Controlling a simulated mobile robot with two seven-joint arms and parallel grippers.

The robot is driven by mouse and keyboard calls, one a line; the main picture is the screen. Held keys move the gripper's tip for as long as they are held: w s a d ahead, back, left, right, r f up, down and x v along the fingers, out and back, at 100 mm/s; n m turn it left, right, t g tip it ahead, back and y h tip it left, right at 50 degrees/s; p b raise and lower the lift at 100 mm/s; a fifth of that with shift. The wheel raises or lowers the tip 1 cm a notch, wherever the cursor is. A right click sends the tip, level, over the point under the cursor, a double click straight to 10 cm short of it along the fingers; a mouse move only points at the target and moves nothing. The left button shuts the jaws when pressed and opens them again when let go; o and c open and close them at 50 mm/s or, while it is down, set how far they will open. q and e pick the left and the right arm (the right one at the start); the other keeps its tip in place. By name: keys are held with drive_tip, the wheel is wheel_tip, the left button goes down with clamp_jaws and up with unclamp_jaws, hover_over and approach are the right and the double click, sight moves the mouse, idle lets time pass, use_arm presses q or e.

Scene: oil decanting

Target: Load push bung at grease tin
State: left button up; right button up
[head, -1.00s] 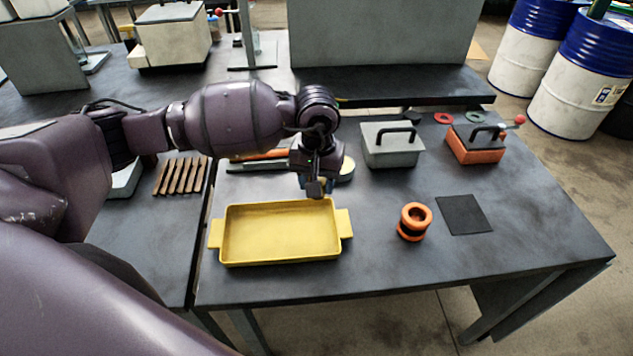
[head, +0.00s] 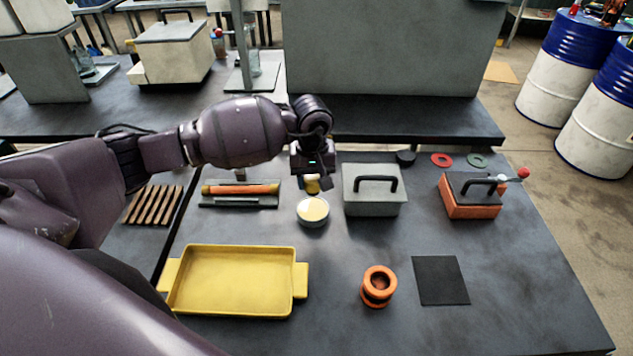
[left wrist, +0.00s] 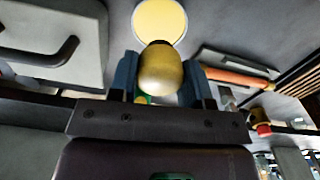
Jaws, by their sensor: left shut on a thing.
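The grease tin (head: 313,211) is a small round grey tin with pale yellow grease, standing behind the tray's right end. My left gripper (head: 316,184) points down just behind it in the head view, shut on a rounded yellow piece (head: 311,186), which I take to be the push bung. In the left wrist view the bung (left wrist: 160,72) sits between the blue fingers of the gripper (left wrist: 160,80). Its dark-rimmed end overlaps the near edge of the grease surface (left wrist: 160,18). I cannot tell whether they touch. My right gripper is not in view.
A yellow tray (head: 236,281) stands at the front left. A grey lidded box (head: 374,200) is close to the tin's right. An orange-handled tool (head: 240,189) lies left. An orange ring piece (head: 378,287) and a black mat (head: 440,281) are front right, with free table around.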

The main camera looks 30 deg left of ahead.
sight(313, 191)
use_arm(q)
drive_tip(key=shift+w+a+f, duration=0.1)
drive_tip(key=shift+w+a, duration=0.05)
drive_tip(key=shift+w, duration=0.3)
drive_tip(key=shift+s+f+n, duration=0.2)
drive_tip(key=shift+f+n, duration=0.1)
drive_tip(key=shift+f, duration=0.05)
drive_tip(key=shift+f+b, duration=0.3)
drive_tip(key=shift+f, duration=0.4)
wheel_tip(313, 191, down, 2)
drive_tip(key=shift+f+b, duration=0.15)
drive_tip(key=shift+b, duration=0.4)
drive_tip(key=shift+w+f, duration=0.1)
drive_tip(key=shift+f, duration=0.65)
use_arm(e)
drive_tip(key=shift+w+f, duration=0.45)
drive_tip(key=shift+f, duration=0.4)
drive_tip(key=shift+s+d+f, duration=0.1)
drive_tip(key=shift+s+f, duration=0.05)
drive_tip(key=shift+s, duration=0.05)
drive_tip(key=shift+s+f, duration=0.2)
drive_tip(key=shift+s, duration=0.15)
